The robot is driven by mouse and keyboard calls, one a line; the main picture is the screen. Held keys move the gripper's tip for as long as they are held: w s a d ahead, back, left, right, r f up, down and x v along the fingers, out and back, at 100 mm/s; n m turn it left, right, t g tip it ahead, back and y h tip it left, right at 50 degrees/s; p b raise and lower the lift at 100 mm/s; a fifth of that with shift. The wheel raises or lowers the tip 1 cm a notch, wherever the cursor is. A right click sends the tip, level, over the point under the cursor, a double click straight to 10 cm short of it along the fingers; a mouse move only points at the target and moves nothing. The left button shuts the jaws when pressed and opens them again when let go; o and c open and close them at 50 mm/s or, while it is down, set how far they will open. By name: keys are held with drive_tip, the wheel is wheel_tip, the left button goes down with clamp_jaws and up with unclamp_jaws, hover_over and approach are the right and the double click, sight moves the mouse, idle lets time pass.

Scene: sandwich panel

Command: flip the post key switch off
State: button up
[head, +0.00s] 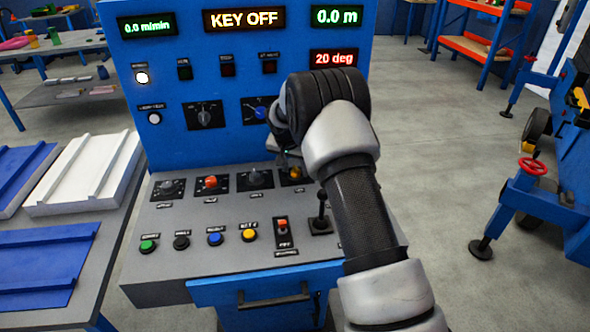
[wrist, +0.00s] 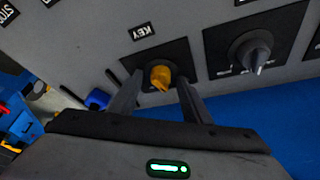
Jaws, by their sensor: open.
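The key switch (wrist: 160,77) is an orange-yellow knob on a black plate labelled KEY, seen upside down in the wrist view. In the head view only a bit of the orange knob (head: 296,172) shows beside my arm. My gripper (wrist: 157,95) is open, with one finger on each side of the knob. I cannot tell whether the fingers touch it. In the head view my gripper is mostly hidden behind my wrist. The display (head: 244,19) on the upright panel reads KEY OFF.
A grey rotary knob (wrist: 252,52) sits right beside the key switch. A red knob (head: 210,182), a row of push buttons and a joystick (head: 320,218) share the sloped console. The blue upright panel (head: 222,75) stands close behind.

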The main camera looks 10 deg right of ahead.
drive_tip(key=shift+w+f, duration=0.1)
drive_tip(key=shift+f, duration=0.1)
drive_tip(key=c, duration=1)
drive_tip(key=shift+c, duration=0.2)
drive_tip(key=shift+n, duration=0.3)
drive_tip(key=shift+d+n+y, duration=0.15)
drive_tip(key=shift+n+y, duration=0.35)
drive_tip(key=shift+n, duration=0.4)
drive_tip(key=shift+n+t+y+p, duration=0.35)
drive_tip(key=shift+n+y, duration=0.25)
drive_tip(key=shift+n, duration=1.1)
